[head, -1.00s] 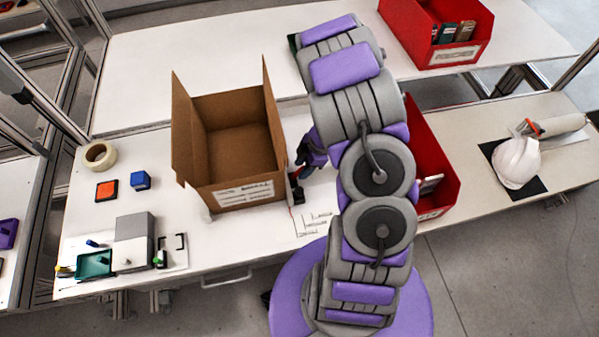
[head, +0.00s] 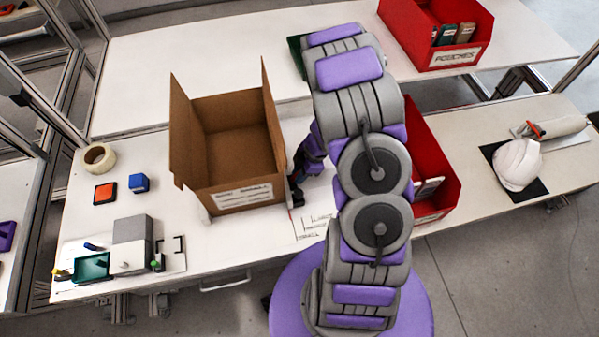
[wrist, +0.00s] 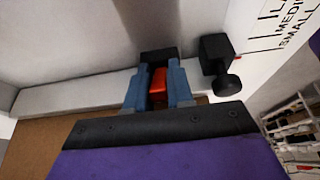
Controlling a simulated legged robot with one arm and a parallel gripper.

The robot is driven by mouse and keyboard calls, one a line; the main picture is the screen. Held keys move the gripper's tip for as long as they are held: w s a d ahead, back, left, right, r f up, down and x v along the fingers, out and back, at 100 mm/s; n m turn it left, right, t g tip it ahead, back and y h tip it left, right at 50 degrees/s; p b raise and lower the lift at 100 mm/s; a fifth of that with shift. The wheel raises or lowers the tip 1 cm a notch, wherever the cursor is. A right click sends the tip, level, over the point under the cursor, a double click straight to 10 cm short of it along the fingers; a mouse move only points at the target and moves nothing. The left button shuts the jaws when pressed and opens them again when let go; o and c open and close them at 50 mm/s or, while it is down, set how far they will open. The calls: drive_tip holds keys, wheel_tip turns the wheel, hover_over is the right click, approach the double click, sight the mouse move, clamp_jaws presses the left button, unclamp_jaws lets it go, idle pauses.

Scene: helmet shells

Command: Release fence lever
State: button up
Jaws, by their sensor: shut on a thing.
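In the wrist view, the blue fingers of my gripper (wrist: 158,88) are shut on a small red lever (wrist: 158,82), one finger on each side. A black block (wrist: 158,56) sits just behind the lever. A pale fence bar (wrist: 70,94) runs across to the left. A black knob (wrist: 228,86) on a black post stands to the right, apart from the fingers. In the head view, my gripper (head: 297,184) is low beside the right wall of the open cardboard box (head: 250,195), mostly hidden by my arm. The lever's exact tilt is unclear.
Printed size lines (head: 314,225) lie on the white table in front of my gripper. A red bin (head: 440,200) stands right of my arm, with a white helmet shell (head: 518,163) further right. Tape (head: 99,157) and small blocks are at left.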

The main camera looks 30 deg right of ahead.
clamp_jaws()
drive_tip(key=h+p, duration=0.1)
drive_tip(key=p, duration=0.2)
drive_tip(key=shift+a+r, duration=0.25)
drive_tip(key=shift+r, duration=0.15)
drive_tip(key=p, duration=0.1)
drive_tip(key=h+p, duration=0.1)
drive_tip(key=p, duration=0.1)
drive_tip(key=shift+w+a+g+h, duration=0.2)
drive_tip(key=shift+g+h, duration=0.1)
drive_tip(key=shift+g, duration=0.1)
drive_tip(key=o, duration=0.7)
unclamp_jaws()
drive_tip(key=shift+f, duration=0.1)
drive_tip(key=r+p, duration=0.1)
drive_tip(key=r, duration=0.4)
drive_tip(key=d+r+p, duration=0.1)
drive_tip(key=r+p, duration=0.1)
drive_tip(key=r, duration=0.4)
drive_tip(key=d+r+p, duration=0.1)
drive_tip(key=r, duration=0.5)
drive_tip(key=shift+s+d+p, duration=0.2)
drive_tip(key=shift+s+p, duration=0.1)
